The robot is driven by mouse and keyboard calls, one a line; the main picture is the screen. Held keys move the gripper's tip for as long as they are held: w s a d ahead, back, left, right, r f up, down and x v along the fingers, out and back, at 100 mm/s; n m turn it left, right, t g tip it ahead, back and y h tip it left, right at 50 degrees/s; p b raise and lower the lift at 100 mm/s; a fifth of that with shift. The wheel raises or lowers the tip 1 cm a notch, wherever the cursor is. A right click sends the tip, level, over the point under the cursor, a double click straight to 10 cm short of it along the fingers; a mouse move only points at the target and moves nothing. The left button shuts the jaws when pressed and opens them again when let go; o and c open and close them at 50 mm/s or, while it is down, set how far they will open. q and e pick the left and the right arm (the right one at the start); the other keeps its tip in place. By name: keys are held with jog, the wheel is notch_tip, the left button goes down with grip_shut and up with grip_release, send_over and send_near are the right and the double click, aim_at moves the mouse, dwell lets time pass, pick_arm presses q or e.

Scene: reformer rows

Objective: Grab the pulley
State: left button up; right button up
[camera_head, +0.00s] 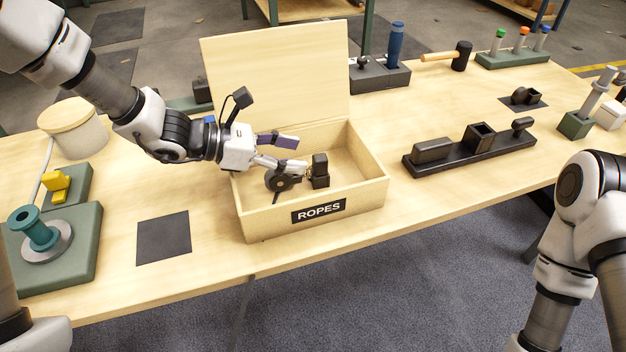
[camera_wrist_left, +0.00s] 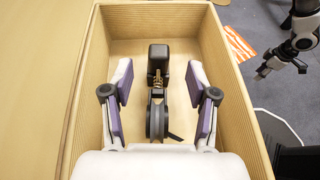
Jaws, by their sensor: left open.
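A black pulley wheel (camera_head: 281,180) lies in the open wooden box labelled ROPES (camera_head: 258,222), beside a black block (camera_head: 320,165). In the left wrist view the wheel (camera_wrist_left: 157,122) stands on edge, with a coil spring between it and the block (camera_wrist_left: 158,60). My left gripper (camera_head: 287,153) reaches down into the box and is open. In the left wrist view its purple-padded fingers (camera_wrist_left: 158,88) are on either side of the wheel and spring, with gaps on both sides.
The box walls surround the left gripper, and the raised lid (camera_head: 275,75) stands behind it. A black holder (camera_head: 470,150) is to the right. Another dark round part sits on a dark mat (camera_head: 540,104). A green spool base (camera_head: 85,255) and an empty dark mat (camera_head: 163,238) are left.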

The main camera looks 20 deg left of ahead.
aim_at(313, 158)
pick_arm(q)
jog(key=x, duration=0.4)
jog(key=shift+w+f, duration=0.1)
jog(key=shift+f, duration=0.1)
jog(key=shift+c, duration=1.4)
grip_shut()
